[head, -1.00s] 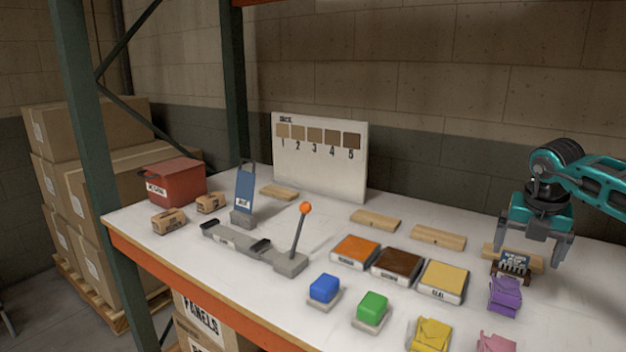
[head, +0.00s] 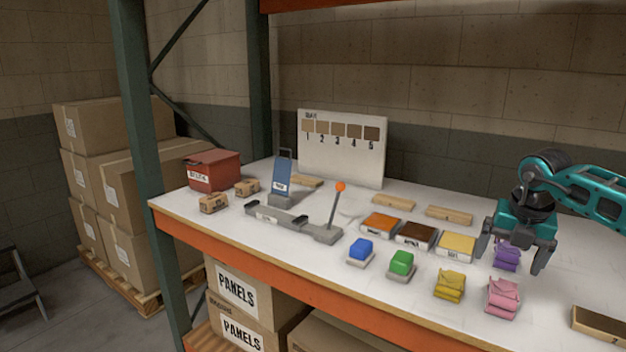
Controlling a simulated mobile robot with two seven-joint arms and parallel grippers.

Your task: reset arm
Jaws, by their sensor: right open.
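My right gripper (head: 510,264) is at the right side of the white shelf top, pointing down with its two dark fingers spread. It is open, with nothing held between the fingers. My right arm comes in from the right edge. The area behind the gripper is hidden. My left gripper is not in view.
A lever with an orange knob (head: 340,187) stands farther left.

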